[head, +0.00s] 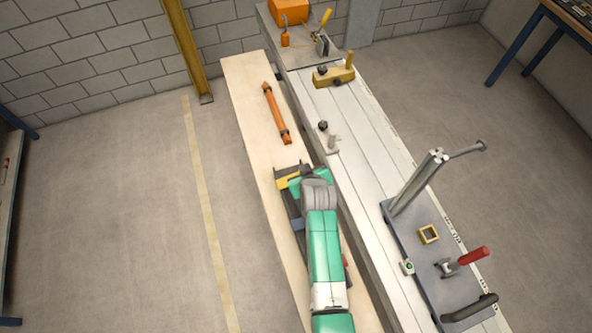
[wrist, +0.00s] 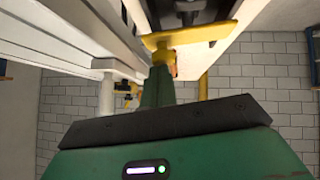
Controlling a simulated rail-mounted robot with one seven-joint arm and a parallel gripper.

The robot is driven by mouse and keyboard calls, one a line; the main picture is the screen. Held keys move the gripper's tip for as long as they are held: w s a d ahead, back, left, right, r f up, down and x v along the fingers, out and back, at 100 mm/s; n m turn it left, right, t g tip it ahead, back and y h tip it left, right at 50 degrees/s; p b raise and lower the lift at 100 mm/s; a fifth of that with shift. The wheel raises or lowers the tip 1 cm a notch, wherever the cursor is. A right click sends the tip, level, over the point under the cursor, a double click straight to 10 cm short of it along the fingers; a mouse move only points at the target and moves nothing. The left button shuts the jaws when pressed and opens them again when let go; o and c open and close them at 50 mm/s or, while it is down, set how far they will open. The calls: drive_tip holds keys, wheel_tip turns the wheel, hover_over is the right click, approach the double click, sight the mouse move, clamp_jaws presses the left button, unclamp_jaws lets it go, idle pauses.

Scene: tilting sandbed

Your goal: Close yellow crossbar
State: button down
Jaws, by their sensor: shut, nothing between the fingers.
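The yellow crossbar (head: 333,78) lies across the far part of the long white bed in the head view. It has dark knobs and an upright yellow handle. In the wrist view it is small and far off, as a yellow-and-dark piece (wrist: 124,91). My gripper (head: 288,178) is at the end of my green arm, over the wooden board left of the bed. It is shut and empty, well short of the crossbar and apart from it. The fingertips are hard to make out.
An orange bar (head: 276,112) lies on the wooden board (head: 246,80) ahead of my gripper. A small post with a dark knob (head: 325,134) stands on the bed's near-left edge. A grey plate (head: 420,268) with a tall post and red handle (head: 473,256) is at right.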

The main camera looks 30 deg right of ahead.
drive_tip(key=shift+s+d+f+b, duration=0.1)
drive_tip(key=shift+d+f+b, duration=0.4)
drive_tip(key=shift+f, duration=0.25)
drive_tip(key=s+r+p, duration=0.6)
drive_tip(key=s+r, duration=0.1)
drive_tip(key=r, duration=0.5)
drive_tip(key=shift+a+r, duration=0.4)
drive_tip(key=shift+a, duration=0.05)
drive_tip(key=shift+s, duration=0.1)
